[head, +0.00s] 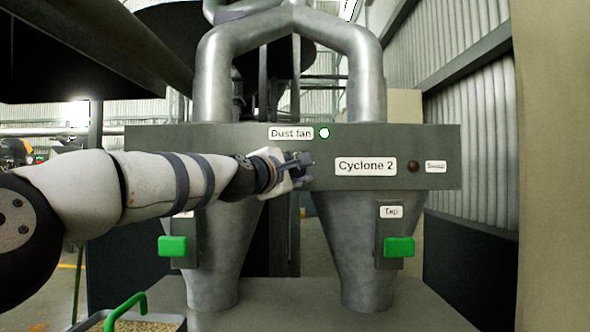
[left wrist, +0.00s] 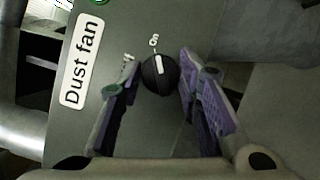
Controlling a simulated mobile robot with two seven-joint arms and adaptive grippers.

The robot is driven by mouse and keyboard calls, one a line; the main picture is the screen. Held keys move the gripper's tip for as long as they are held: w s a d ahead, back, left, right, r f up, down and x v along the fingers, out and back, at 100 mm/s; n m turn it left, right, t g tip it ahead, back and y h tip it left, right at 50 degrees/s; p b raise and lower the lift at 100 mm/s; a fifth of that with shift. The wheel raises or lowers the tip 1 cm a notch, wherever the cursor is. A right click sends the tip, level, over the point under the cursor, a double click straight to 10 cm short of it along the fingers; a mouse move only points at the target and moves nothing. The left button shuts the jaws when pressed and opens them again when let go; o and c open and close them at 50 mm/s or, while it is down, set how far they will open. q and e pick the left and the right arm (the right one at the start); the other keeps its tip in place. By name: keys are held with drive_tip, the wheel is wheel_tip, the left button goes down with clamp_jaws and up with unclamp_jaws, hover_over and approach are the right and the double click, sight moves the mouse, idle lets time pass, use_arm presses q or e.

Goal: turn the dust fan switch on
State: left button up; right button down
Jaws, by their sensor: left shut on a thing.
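The dust fan switch (left wrist: 158,75) is a round black knob with a white pointer mark on the grey panel (head: 225,140). In the left wrist view its mark points up towards a small label (left wrist: 153,40) that seems to read "On". Another small label (left wrist: 128,57) sits to its left, partly unreadable. My left gripper (left wrist: 158,88) has its fingers on both sides of the knob and is shut on it. In the head view my left gripper (head: 304,166) hides the knob. The "Dust fan" plate (head: 291,133) is beside a bright green lamp (head: 323,132). My right gripper is not in view.
The "Cyclone 2" plate (head: 366,166) and a dark reddish lamp (head: 413,166) are on the panel's right. Metal cones (head: 352,245) hang below, with green tap handles (head: 399,247). A green-handled container (head: 130,322) stands at lower left.

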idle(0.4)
use_arm(q)
drive_tip(key=o, duration=1.1)
drive_tip(key=v, duration=1.2)
drive_tip(key=shift+r, duration=0.1)
